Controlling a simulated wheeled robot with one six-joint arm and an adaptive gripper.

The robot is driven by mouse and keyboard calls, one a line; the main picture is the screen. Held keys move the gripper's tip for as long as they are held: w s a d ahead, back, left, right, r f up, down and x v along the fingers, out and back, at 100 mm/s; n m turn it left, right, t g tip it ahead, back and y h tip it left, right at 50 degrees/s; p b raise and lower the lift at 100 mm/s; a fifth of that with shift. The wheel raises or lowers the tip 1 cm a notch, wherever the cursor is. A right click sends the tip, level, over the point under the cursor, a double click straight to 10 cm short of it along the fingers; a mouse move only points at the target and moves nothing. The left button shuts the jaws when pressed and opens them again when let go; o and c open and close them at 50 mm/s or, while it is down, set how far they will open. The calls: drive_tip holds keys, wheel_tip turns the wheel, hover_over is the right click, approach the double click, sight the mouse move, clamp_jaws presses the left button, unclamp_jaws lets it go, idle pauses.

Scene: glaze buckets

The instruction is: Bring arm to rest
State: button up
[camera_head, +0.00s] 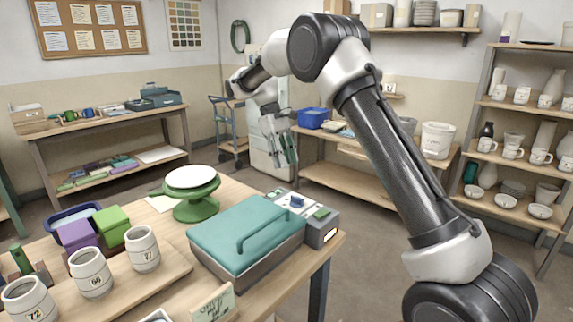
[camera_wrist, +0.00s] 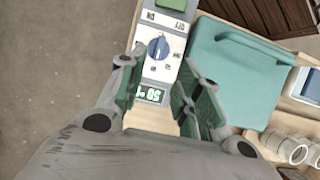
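My gripper (camera_head: 282,150) hangs in the air beyond the table's far edge, pointing down, with nothing between its fingers. In the wrist view my gripper (camera_wrist: 158,108) shows its two green-padded fingers spread apart. Between them, below, is the control panel (camera_wrist: 163,52) with a blue knob, a green switch and a lit display. The same panel (camera_head: 312,212) shows in the head view beside the teal-lidded box (camera_head: 245,240). My arm is bent, raised over the right part of the head view.
The table (camera_head: 165,225) holds a green turntable (camera_head: 192,190), numbered buckets (camera_head: 91,272), a purple block (camera_head: 76,237) and a green block (camera_head: 113,226). A small sign (camera_head: 213,305) stands at the front. Shelves of pottery (camera_head: 520,150) are at right. Open floor lies beyond the table.

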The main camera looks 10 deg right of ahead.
drive_tip(key=s+d+f+m, duration=0.1)
drive_tip(key=s+f, duration=0.3)
drive_tip(key=s+d+r+m+t+y, duration=0.1)
drive_tip(key=s+d+r, duration=0.3)
drive_tip(key=s, duration=0.7)
drive_tip(key=s+d+r+m+t+y, duration=0.1)
drive_tip(key=s+d+r+m+t, duration=0.2)
drive_tip(key=s+d, duration=0.4)
drive_tip(key=s+d+r+m+t, duration=0.2)
drive_tip(key=s+d+r+t, duration=0.2)
drive_tip(key=s, duration=1.2)
drive_tip(key=shift+d+r+y, duration=0.4)
drive_tip(key=shift+d+r, duration=0.45)
drive_tip(key=shift+d, duration=0.1)
